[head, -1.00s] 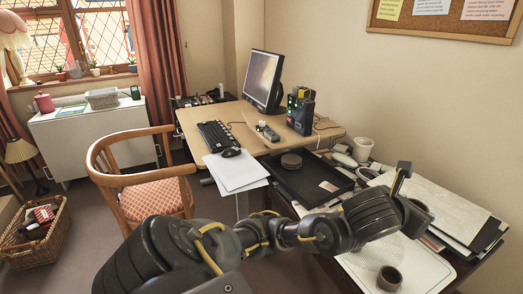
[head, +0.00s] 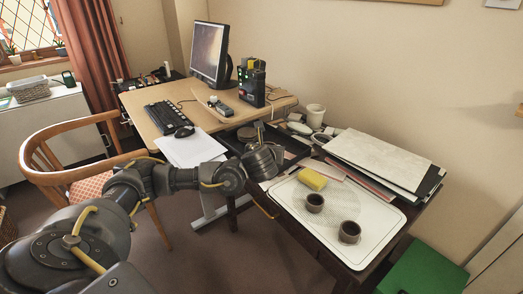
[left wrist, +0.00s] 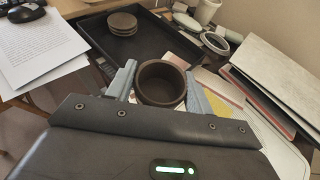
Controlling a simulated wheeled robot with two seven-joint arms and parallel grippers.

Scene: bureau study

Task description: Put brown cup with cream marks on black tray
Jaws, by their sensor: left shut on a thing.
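A brown cup (left wrist: 161,88) is upright between the fingers of my left gripper (left wrist: 161,74) in the left wrist view. The gripper is shut on it; no cream marks show from this side. The black tray (left wrist: 165,38) lies just beyond the cup, with a stack of brown discs (left wrist: 121,24) on it. In the head view my left gripper (head: 262,147) is over the near side of the black tray (head: 292,148) and hides part of it and the held cup. My right gripper is in neither view.
Two brown cups (head: 315,203) (head: 349,232) and a yellow sponge (head: 312,179) stand on a white tray (head: 300,212). Folders (head: 380,160) lie at the back right. Papers (head: 192,148) and a mouse (head: 184,131) are left of the black tray. A chair (head: 60,172) stands at left.

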